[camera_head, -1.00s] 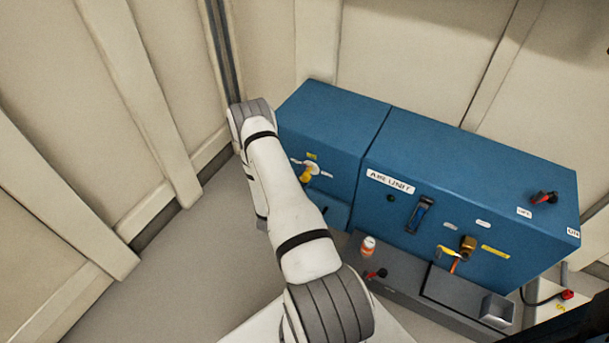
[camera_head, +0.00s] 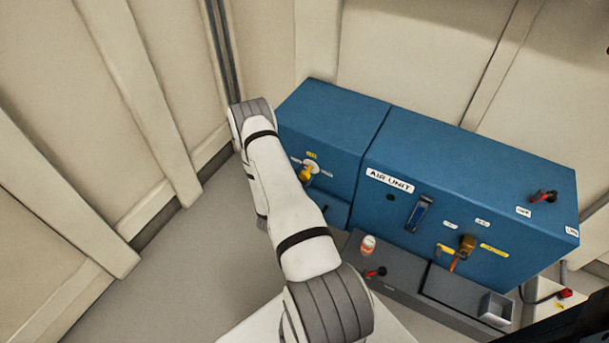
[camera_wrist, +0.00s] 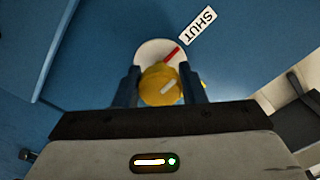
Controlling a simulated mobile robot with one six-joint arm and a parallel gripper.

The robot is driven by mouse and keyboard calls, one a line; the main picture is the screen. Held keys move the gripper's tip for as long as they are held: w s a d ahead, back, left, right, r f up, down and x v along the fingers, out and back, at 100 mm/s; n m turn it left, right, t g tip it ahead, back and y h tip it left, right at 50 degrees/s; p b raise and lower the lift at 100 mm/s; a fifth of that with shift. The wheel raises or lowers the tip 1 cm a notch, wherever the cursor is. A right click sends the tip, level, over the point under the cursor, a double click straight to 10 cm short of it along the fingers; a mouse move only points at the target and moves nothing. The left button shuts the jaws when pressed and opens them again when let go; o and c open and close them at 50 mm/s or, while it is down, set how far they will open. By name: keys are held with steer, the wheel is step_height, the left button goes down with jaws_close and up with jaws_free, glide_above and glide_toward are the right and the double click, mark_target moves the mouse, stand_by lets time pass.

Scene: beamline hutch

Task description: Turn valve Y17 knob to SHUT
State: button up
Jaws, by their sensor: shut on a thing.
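The yellow valve knob (camera_wrist: 158,84) sits on a round white dial plate (camera_wrist: 149,48) on the blue cabinet front. In the wrist view my gripper (camera_wrist: 159,88) has one dark finger on each side of the knob and is shut on it. A red mark (camera_wrist: 172,54) on the dial points towards the label reading SHUT (camera_wrist: 200,27). The knob also shows in the head view (camera_head: 305,173), beside my white arm. My gripper is hidden there.
The blue air unit (camera_head: 470,160) stands right of the knob's cabinet (camera_head: 330,120), with a brass fitting (camera_head: 467,244) and a red-handled valve (camera_head: 543,196). A small bottle (camera_head: 368,245) stands on the dark ledge below. Open floor (camera_head: 200,270) lies to the left.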

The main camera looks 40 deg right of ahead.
steer(key=shift+w+r, duration=0.2)
steer(key=shift+w, duration=0.05)
steer(key=o, duration=1)
steer(key=shift+s+f, duration=0.1)
steer(key=shift+s, duration=0.1)
steer(key=shift+a, duration=0.1)
steer(key=p+v, duration=0.1)
steer(key=v, duration=0.6)
steer(key=shift+a+p, duration=0.35)
steer(key=shift+p, duration=0.05)
steer(key=shift+s, duration=0.1)
